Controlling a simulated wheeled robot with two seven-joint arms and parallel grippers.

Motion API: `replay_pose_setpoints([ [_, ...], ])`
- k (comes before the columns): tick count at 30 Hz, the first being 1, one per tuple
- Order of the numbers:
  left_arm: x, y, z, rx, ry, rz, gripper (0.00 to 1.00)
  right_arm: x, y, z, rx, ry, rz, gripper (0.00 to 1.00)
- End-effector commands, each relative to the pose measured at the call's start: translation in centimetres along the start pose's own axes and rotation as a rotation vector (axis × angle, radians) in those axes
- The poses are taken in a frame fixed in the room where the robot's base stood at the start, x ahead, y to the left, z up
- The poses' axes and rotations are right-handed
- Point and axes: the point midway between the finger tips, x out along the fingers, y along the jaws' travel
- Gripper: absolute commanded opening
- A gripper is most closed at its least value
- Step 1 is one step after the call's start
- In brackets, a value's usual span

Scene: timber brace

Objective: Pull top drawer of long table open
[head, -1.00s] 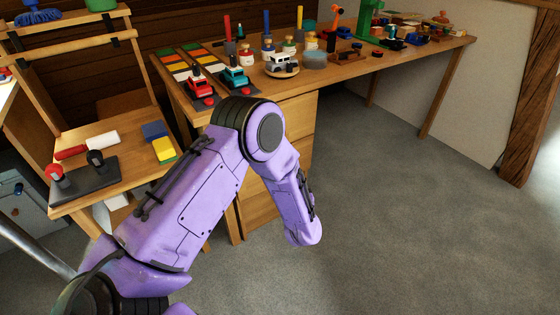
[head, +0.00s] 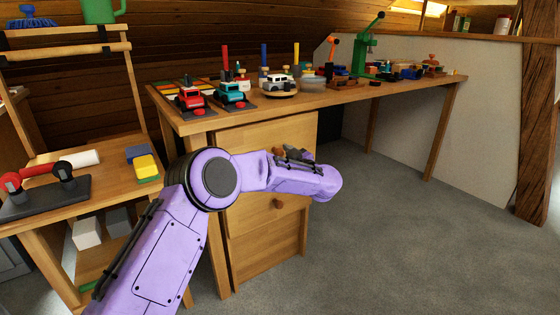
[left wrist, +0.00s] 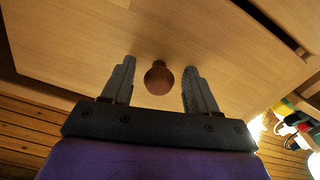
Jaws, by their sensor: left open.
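The long table (head: 330,98) runs along the back wall, with a wooden drawer unit under its left end. The top drawer (head: 228,146) looks closed, and my left forearm covers part of its front. Its round brown knob (left wrist: 158,78) shows in the left wrist view, between the fingers of my open left gripper (left wrist: 158,82), with gaps on both sides. In the head view the left gripper (head: 282,152) is mostly hidden behind my purple arm. A lower drawer (head: 250,212) with a brown knob (head: 278,204) shows below. My right gripper is not in view.
Toy cars (head: 190,98), paint bottles and tools stand on the tabletop. A wooden bench (head: 110,170) with a black stand (head: 45,198) is at the left. Grey floor (head: 400,240) is clear to the right of the drawers.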

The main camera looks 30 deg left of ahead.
Motion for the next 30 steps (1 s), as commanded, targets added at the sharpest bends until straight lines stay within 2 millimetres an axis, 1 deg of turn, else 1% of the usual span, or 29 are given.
replay_pose_setpoints([
  [3, 0.7, 0.0, 0.0, 0.0, 0.0, 0.001, 0.59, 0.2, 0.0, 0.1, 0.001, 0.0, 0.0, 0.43],
  [9, 0.7, 0.0, -0.1, 0.001, 0.0, 0.002, 0.59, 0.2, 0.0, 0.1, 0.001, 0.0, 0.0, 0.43],
  [10, 0.7, 0.0, -0.1, 0.001, 0.0, 0.002, 0.56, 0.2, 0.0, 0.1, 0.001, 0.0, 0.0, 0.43],
  [11, 0.7, 0.0, -0.1, 0.001, 0.0, 0.002, 0.46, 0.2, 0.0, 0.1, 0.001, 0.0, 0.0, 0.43],
  [12, 0.7, 0.0, -0.1, 0.001, 0.0, 0.002, 0.33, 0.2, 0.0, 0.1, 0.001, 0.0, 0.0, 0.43],
  [14, 0.7, 0.0, 0.0, 0.001, 0.0, 0.001, 0.13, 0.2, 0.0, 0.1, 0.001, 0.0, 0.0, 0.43],
  [15, 0.7, 0.0, 0.0, 0.001, 0.0, 0.001, 0.0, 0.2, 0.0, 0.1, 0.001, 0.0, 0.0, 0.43],
  [25, 0.5, 0.0, -0.1, 0.001, -0.001, 0.001, 0.0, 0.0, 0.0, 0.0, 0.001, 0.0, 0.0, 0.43],
  [28, -0.1, 0.1, -0.2, 0.002, -0.001, 0.002, 0.0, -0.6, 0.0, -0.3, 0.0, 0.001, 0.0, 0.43],
  [30, -0.9, 0.1, -0.4, 0.003, -0.002, 0.003, 0.0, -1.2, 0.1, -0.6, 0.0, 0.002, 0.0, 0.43],
])
